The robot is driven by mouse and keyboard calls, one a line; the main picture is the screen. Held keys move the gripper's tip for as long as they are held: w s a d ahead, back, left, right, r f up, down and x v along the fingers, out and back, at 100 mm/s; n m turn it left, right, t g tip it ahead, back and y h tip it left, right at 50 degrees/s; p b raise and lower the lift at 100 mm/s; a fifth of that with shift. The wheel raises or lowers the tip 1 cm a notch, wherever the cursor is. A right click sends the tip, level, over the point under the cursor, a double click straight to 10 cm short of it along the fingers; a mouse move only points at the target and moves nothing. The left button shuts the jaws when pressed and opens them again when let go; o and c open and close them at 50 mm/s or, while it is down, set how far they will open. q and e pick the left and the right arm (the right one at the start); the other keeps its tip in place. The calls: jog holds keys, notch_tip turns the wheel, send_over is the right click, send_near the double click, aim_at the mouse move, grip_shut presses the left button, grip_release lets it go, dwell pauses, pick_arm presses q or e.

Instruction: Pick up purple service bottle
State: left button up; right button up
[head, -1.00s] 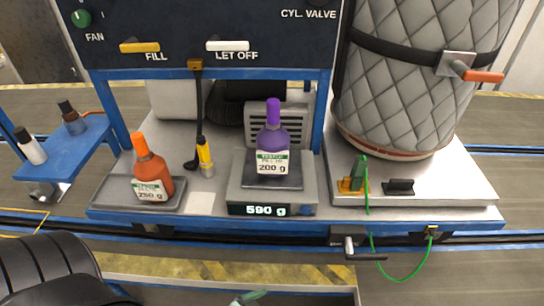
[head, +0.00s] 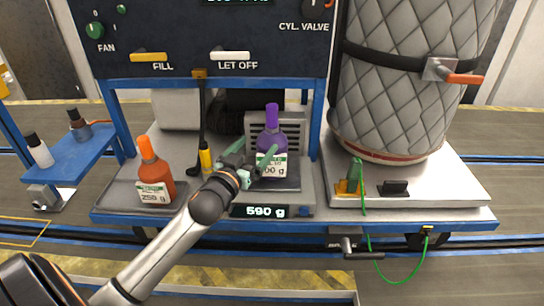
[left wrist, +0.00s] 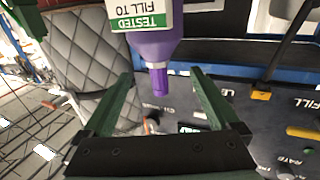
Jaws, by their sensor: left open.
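The purple service bottle (head: 271,140) stands upright on the scale (head: 290,197), whose display reads 590 g. My left gripper (head: 250,156) is open in front of the bottle, its green fingers pointing at it and partly covering the label. In the left wrist view the purple bottle (left wrist: 152,45) appears upside down, with its cap pointing down the picture. There the open left gripper (left wrist: 161,76) has one finger on each side of the bottle's neck and cap in the picture. Whether the fingers touch the bottle cannot be told. My right gripper is not in view.
An orange bottle (head: 154,170) stands on a tray left of the scale. A yellow-black hose nozzle (head: 206,158) stands between them. A quilted cylinder (head: 400,75) stands at the right. The control panel (head: 200,38) overhangs behind. Two small bottles stand on a blue side shelf (head: 70,155).

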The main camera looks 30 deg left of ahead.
pick_arm(q)
jog(key=w, duration=0.4)
jog(key=w+a, duration=0.1)
jog(key=w, duration=0.6)
jog(key=shift+w+a+f+p, duration=0.2)
jog(key=shift+w+p, duration=0.1)
jog(key=shift+p, duration=0.1)
grip_shut()
dwell(0.4)
jog(key=shift+r, duration=0.15)
